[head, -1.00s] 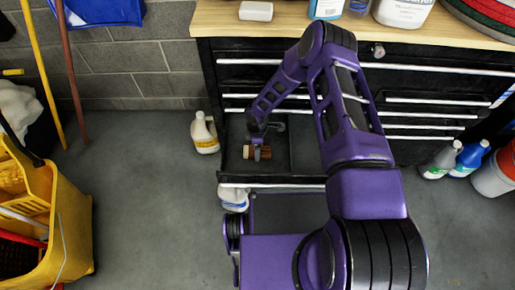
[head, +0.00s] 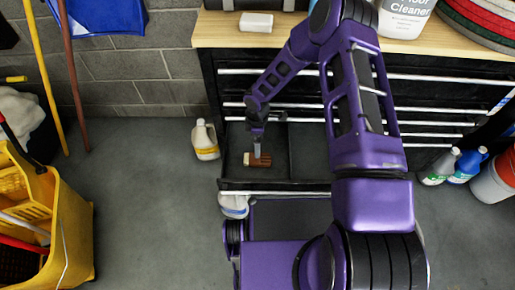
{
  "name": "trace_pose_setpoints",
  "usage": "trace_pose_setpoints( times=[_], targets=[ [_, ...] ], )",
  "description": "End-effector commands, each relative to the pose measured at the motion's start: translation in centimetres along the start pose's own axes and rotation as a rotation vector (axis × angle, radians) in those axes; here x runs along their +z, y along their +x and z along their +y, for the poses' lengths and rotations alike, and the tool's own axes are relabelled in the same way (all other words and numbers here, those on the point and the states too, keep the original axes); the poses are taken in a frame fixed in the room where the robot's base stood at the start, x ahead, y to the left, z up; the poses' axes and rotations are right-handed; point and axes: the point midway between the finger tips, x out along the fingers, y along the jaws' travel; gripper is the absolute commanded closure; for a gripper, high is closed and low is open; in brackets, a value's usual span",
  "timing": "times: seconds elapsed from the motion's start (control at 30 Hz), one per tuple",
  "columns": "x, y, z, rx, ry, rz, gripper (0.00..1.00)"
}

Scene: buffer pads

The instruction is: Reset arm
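My arm reaches from the lower right up over the cabinet front and bends down into an open drawer (head: 232,172). My gripper (head: 257,152) points down in the drawer. Its tips overlap a small brown-and-tan block-like object (head: 264,161) lying on the drawer floor. I cannot tell whether the tips touch it or hang above it. The fingers are small and seen edge-on, so their opening is unclear.
A black cabinet with a wooden top (head: 222,32) stands ahead, carrying a white block (head: 256,22) and a floor cleaner jug (head: 404,18). A white jug (head: 204,142) stands left of the drawer. A yellow mop bucket (head: 70,235) is at left; bottles (head: 467,164) are at right.

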Motion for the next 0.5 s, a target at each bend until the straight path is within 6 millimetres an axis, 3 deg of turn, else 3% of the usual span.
trace_pose_setpoints(
  times=[0.2,0.5],
  targets=[
    [0.0,-2.0,0.0,0.000,0.001,0.000,0.00],
    [0.0,-2.1,0.0,-0.001,0.000,0.000,0.00]
  ],
)
